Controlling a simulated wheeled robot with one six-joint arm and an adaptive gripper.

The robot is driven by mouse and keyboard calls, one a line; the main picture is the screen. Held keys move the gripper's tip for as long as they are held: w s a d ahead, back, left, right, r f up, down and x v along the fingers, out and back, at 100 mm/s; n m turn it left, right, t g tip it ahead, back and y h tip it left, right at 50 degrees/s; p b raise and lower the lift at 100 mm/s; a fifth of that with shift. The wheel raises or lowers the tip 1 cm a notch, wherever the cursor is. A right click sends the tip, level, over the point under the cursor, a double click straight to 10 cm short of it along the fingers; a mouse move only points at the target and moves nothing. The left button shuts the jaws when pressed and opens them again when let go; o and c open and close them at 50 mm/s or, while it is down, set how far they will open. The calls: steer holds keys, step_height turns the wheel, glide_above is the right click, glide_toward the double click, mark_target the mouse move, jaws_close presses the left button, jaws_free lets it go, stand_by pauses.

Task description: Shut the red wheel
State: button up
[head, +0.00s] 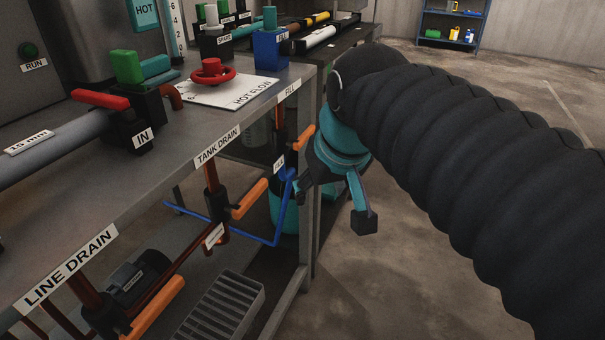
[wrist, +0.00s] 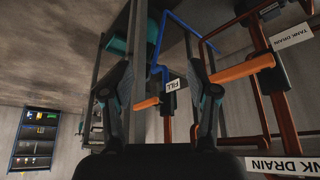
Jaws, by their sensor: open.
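The red wheel (head: 212,72) is a small round handwheel standing on a white plate (head: 232,90) marked "HOT FLOW" on the bench top, in the head view. My gripper (head: 333,203) is open and empty, beside the bench's right end and below the bench top. It is to the right of and lower than the red wheel, well apart from it. In the wrist view its two fingers (wrist: 160,108) are spread, with the "FILL" valve and its orange lever (wrist: 146,104) seen between them. The red wheel is not in the wrist view.
Orange levers on the "TANK DRAIN" (head: 249,199) and "FILL" valves stick out under the bench edge near my gripper. A red lever (head: 100,99), a green block (head: 126,67) and a blue box (head: 270,50) stand around the wheel. The floor at right is open.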

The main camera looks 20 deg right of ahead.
steer(key=shift+s+d+f, duration=0.15)
steer(key=shift+s+f, duration=0.3)
steer(key=shift+f, duration=0.25)
steer(key=shift+s+d+f, duration=0.1)
steer(key=shift+s+f, duration=0.3)
steer(key=shift+f, duration=0.3)
